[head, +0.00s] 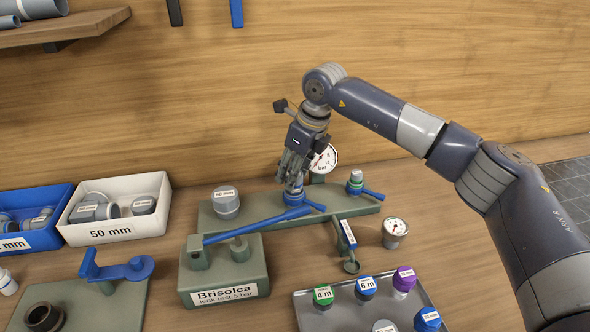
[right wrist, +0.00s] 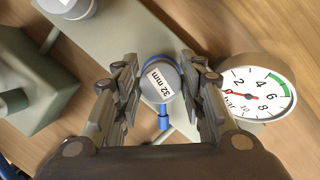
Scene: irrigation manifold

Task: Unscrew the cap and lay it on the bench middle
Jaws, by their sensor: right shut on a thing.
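A grey cap labelled "32 mm" (right wrist: 163,82) sits between the fingers of my right gripper (right wrist: 160,90) in the right wrist view. In the head view my right gripper (head: 294,185) points down over the middle of the green manifold (head: 345,209) and is shut on the cap, which its fingers hide there. The wooden bench (head: 330,262) spreads in front of the manifold. My left gripper is not in view.
A pressure gauge (head: 325,159) stands close beside my right gripper. Another grey cap (head: 226,202) is on the manifold's left. Bins of fittings (head: 150,226) are at left.

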